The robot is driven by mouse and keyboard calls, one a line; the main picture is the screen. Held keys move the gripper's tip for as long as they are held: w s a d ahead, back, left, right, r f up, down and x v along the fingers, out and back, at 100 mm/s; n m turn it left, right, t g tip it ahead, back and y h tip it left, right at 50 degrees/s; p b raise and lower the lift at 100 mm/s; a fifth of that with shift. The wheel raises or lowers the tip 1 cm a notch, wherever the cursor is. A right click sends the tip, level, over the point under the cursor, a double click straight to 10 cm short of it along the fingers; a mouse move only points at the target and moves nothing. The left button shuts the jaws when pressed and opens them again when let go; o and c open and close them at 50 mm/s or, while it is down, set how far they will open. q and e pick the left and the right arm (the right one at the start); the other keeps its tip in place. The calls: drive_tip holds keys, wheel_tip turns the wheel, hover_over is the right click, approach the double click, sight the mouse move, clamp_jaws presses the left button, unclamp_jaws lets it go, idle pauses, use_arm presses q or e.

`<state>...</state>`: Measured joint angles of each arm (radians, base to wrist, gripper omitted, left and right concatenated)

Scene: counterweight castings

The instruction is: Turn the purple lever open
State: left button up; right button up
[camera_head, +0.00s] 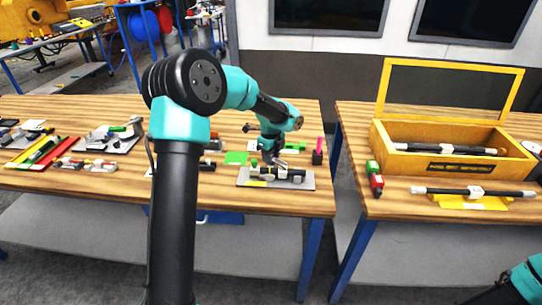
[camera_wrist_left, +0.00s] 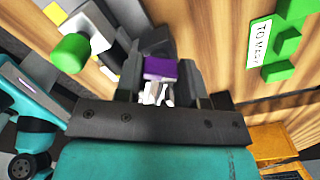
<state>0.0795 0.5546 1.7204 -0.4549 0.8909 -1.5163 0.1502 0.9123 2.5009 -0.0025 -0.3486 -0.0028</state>
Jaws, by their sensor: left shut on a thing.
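The purple lever (camera_wrist_left: 160,69) shows in the left wrist view between the two fingers of my left gripper (camera_wrist_left: 160,90), which is shut on it. White parts sit just below the lever in that view. In the head view my left gripper (camera_head: 270,158) points down at a fixture on a grey plate (camera_head: 243,181) near the table's right end. I cannot make out the lever there; the gripper and fixture parts hide it. My right gripper is out of view; only teal parts of that arm show at the lower right.
A green knob (camera_wrist_left: 71,53) is close to the left finger in the wrist view. A green block with a label (camera_wrist_left: 259,43) is to the right. A yellow box (camera_head: 392,160) is on the second table, across a gap.

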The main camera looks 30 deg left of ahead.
use_arm(q)
drive_tip(key=n, duration=0.6)
drive_tip(key=shift+n, duration=0.4)
drive_tip(key=o, duration=0.9)
drive_tip(key=shift+o, duration=0.2)
wheel_tip(320, 180, up, 18)
drive_tip(key=shift+f, duration=0.25)
drive_tip(key=shift+f, duration=0.1)
idle(0.4)
